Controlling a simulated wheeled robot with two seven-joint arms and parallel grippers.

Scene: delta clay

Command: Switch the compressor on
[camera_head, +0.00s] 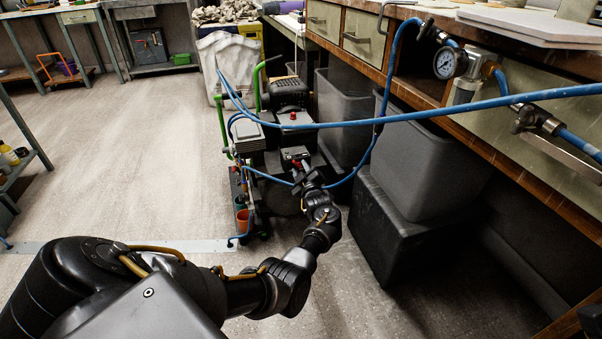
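The compressor (284,92) stands on the floor near the middle, beside the workbench. It has a dark motor, a grey ribbed pump block (247,136), green handles and a red knob (293,115) on top of a black box. My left arm reaches forward from the lower left, and my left gripper (299,166) is at the front of the compressor, close to a small red part. The gripper is small and dark here, so I cannot tell whether its fingers are open or touching anything. My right gripper is not in view.
Grey bins (435,165) stand under the bench, right of my arm. The floor (130,150) on the left is clear. A shelf with bottles (14,165) stands at the left edge.

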